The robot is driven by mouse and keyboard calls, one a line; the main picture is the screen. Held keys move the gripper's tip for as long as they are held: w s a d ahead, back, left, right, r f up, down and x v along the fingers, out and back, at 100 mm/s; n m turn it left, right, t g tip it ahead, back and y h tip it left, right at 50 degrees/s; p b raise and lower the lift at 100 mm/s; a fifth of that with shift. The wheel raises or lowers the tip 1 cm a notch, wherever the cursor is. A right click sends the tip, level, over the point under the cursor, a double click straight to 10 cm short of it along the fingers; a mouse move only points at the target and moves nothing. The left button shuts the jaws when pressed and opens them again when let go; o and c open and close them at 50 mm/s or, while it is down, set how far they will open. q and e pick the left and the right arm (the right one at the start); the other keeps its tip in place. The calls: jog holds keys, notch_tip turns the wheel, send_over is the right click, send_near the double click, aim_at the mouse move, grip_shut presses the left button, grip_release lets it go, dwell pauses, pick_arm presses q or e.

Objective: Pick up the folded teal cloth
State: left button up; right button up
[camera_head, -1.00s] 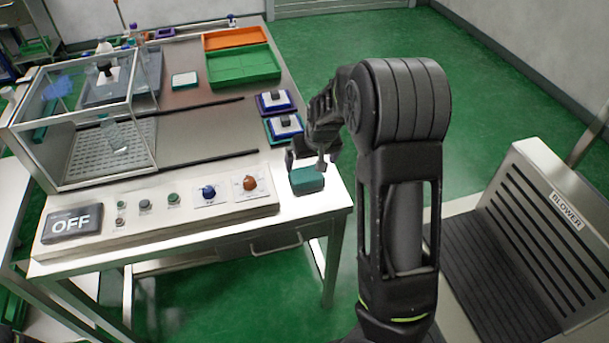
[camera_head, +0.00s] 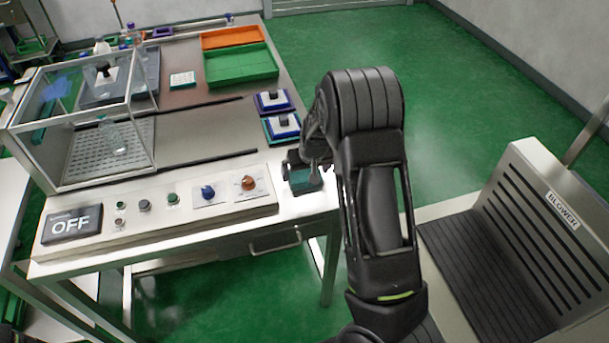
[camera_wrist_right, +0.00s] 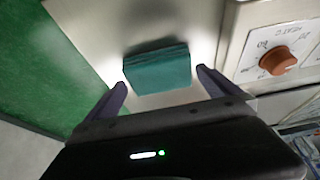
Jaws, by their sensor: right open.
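The folded teal cloth (camera_head: 302,180) lies on the steel table's front right corner. In the right wrist view the cloth (camera_wrist_right: 158,70) shows as a small layered block just ahead of the fingertips and roughly midway between them. My right gripper (camera_head: 303,174) is at the cloth in the head view and partly covers it. In the right wrist view the right gripper (camera_wrist_right: 162,82) is open, its two dark fingers apart with nothing held between them. I cannot tell whether a finger touches the cloth. My left gripper is not in view.
A blower unit (camera_head: 520,240) stands at the right.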

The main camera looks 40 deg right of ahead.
aim_at(305, 174)
jog(key=shift+w+f, duration=0.15)
jog(key=shift+f, duration=0.15)
dwell(0.4)
jog(key=c, duration=1.2)
notch_tip(305, 174, up, 10)
jog(key=shift+r+b, duration=0.1)
jog(key=shift+b, duration=0.4)
jog(key=shift+c, duration=0.2)
jog(key=shift+m, duration=0.3)
